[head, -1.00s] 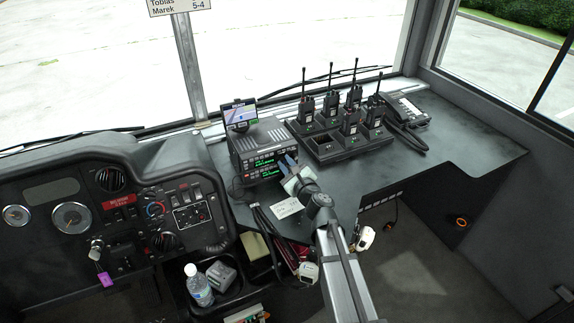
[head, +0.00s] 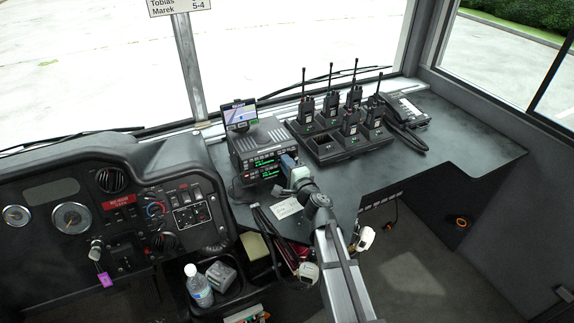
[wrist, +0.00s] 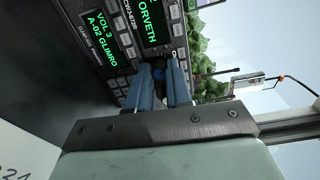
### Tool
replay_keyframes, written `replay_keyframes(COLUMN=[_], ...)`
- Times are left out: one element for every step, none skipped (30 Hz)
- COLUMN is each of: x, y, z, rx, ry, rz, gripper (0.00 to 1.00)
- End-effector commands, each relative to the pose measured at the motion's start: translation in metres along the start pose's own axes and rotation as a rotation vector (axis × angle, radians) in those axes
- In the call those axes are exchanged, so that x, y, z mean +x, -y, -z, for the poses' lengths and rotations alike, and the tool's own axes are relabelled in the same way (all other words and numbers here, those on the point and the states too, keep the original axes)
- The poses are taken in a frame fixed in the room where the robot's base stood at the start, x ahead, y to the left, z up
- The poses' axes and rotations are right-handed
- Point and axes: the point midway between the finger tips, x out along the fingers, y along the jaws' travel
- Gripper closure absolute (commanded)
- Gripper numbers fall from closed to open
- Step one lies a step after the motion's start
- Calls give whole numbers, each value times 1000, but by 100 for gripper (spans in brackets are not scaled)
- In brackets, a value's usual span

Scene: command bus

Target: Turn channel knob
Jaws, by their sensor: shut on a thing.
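A black radio unit (head: 262,161) with green-lit displays stands on the dash shelf in the head view. In the wrist view its front (wrist: 118,40) shows sideways; one display reads "VOL 3 A-02 GLIMRO" and part of another reads "ORVETH". My gripper (head: 286,160) is at the right side of the radio's front. In the wrist view my gripper's blue fingers (wrist: 160,75) are shut on a small dark knob (wrist: 158,73) beside the displays. The fingers hide most of the knob, so its label and pointer cannot be read.
A small screen (head: 240,115) stands on top of the radio. Just right is a charger rack (head: 322,150) with several handheld radios (head: 331,105), then a telephone handset (head: 403,110). A white card (head: 286,208) lies below the gripper. The shelf's right part is clear.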

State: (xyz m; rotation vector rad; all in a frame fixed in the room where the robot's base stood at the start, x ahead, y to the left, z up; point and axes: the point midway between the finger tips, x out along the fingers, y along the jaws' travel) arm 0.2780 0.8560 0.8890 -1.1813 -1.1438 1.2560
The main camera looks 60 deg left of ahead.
Motion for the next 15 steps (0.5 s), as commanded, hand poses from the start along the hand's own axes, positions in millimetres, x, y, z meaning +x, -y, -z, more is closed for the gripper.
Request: replay_keyframes(x=[0,0,0,0,0,0,0,0,0,0,0,0,0,0,0], y=[0,0,0,0,0,0,0,0,0,0,0,0,0,0,0], z=[-1,-1,-1,-1,-1,-1,-1,-1,-1,-1,-1,-1,-1,-1,-1], rx=[-43,-71,-108,-137,-165,-203,-231,-260,-298,-327,-355,-393,-422,-451,-488], ry=[1,1,0,-1,-2,-3,-4,-5,-6,-7,-7,-8,-9,-10,-11], rz=[1,1,2,2,2,2,3,3,3,3,3,3,3,3,4], gripper=[100,100,100,100,100,100,100,100,100,100,100,100,100,100,100])
